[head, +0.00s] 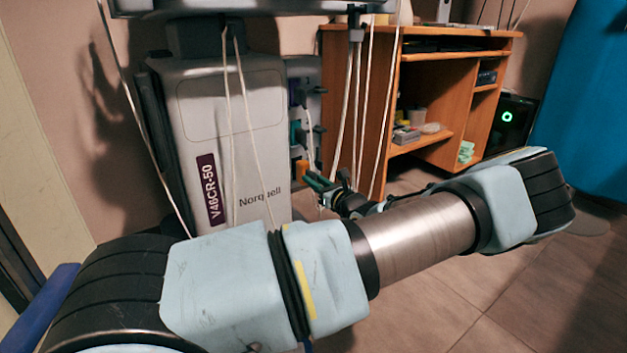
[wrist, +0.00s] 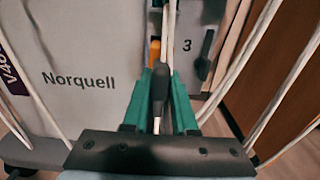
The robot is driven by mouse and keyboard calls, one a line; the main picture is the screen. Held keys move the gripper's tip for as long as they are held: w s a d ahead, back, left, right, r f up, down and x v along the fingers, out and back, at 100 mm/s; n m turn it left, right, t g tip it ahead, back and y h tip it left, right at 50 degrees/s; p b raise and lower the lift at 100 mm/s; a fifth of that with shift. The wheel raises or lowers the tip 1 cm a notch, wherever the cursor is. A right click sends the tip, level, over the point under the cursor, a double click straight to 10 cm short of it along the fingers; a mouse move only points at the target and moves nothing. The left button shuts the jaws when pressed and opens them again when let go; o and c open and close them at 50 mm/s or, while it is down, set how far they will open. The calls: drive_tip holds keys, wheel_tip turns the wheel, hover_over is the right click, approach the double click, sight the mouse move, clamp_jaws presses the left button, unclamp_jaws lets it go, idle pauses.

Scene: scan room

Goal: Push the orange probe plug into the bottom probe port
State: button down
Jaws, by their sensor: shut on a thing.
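The orange probe plug (head: 301,170) shows at the lower part of the port panel, just beyond my fingertips. In the wrist view its orange part (wrist: 154,50) lies beyond a dark grip with a white cable. My gripper (head: 316,180) has green fingers and is shut on this dark grip; it also shows in the wrist view (wrist: 161,82). The bottom probe port is hidden behind the plug and fingers. I cannot tell how far the plug is in, or whether a gap is left.
The grey Norquell machine (head: 235,130) stands left of the panel. Purple (head: 293,92) and teal (head: 294,132) connectors sit above the orange one. White cables (head: 362,110) hang close around my gripper. A wooden desk (head: 440,80) stands to the right.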

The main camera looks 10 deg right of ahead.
sight(306, 184)
drive_tip(key=shift+w+a+p, duration=0.3)
drive_tip(key=shift+w+p, duration=0.2)
drive_tip(key=shift+w, duration=0.05)
idle(0.7)
drive_tip(key=shift+p, duration=0.5)
idle(0.7)
drive_tip(key=shift+w+a+p, duration=0.25)
drive_tip(key=shift+w+p, duration=0.2)
drive_tip(key=shift+w, duration=0.1)
idle(0.9)
drive_tip(key=shift+p, duration=0.5)
idle(0.5)
drive_tip(key=shift+w+a+p, duration=0.25)
drive_tip(key=shift+w+p, duration=0.15)
drive_tip(key=shift+w, duration=0.15)
idle(1.0)
drive_tip(key=shift+w+p, duration=0.1)
drive_tip(key=shift+p, duration=0.4)
idle(1.0)
